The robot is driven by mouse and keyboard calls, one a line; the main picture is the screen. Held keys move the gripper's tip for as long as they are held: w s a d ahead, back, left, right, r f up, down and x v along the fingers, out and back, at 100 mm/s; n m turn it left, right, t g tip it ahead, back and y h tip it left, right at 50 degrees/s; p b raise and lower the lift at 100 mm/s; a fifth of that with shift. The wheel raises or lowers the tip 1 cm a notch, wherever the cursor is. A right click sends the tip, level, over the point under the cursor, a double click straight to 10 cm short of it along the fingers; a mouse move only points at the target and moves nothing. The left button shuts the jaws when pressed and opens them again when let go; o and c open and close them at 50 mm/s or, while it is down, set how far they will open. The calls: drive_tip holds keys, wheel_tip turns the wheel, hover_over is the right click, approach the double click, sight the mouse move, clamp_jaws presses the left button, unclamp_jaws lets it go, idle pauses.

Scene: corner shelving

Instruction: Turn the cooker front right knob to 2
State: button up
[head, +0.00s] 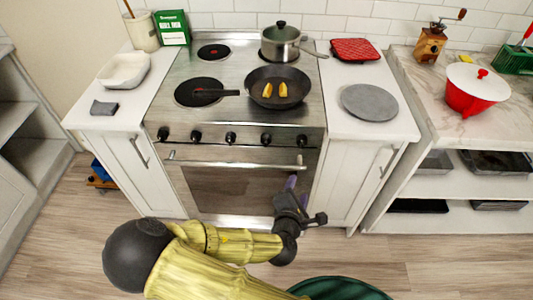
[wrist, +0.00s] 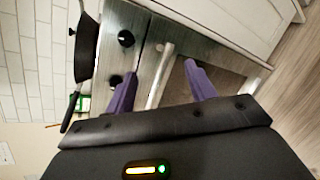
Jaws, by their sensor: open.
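The cooker (head: 240,112) has a row of several black knobs along its front panel. The rightmost knob (head: 301,140) is below the frying pan side; its pointer setting is too small to read. In the wrist view the end knob (wrist: 126,38) shows near the top, with another knob (wrist: 115,81) beside it. My gripper (head: 291,182) is low in front of the oven door's right side, below the knobs and apart from them. Its purple fingers also show in the wrist view (wrist: 161,72), spread open with nothing held.
The oven handle (head: 235,164) runs across the door below the knobs. A black frying pan (head: 278,88) with yellow pieces sits on the front right burner, a lidded pot (head: 281,45) behind it. White cabinets flank the cooker; a dark green round thing (head: 340,289) is at the bottom.

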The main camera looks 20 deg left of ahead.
drive_tip(key=s+a+r+n+t+y+b, duration=0.1)
drive_tip(key=s+a+n+t+y+b, duration=0.1)
drive_tip(key=a+n+y, duration=0.3)
drive_tip(key=s+a+n, duration=0.1)
drive_tip(key=a+n, duration=0.1)
drive_tip(key=shift+a+r+n+t+y, duration=0.25)
drive_tip(key=shift+a+n+t+y, duration=0.05)
drive_tip(key=shift+a+t+y, duration=0.1)
drive_tip(key=b, duration=0.1)
approach(267, 144)
drive_tip(key=x, duration=0.9)
drive_tip(key=shift+w+a, duration=0.15)
drive_tip(key=shift+w, duration=0.2)
drive_tip(key=c, duration=1)
drive_tip(key=shift+o, duration=0.2)
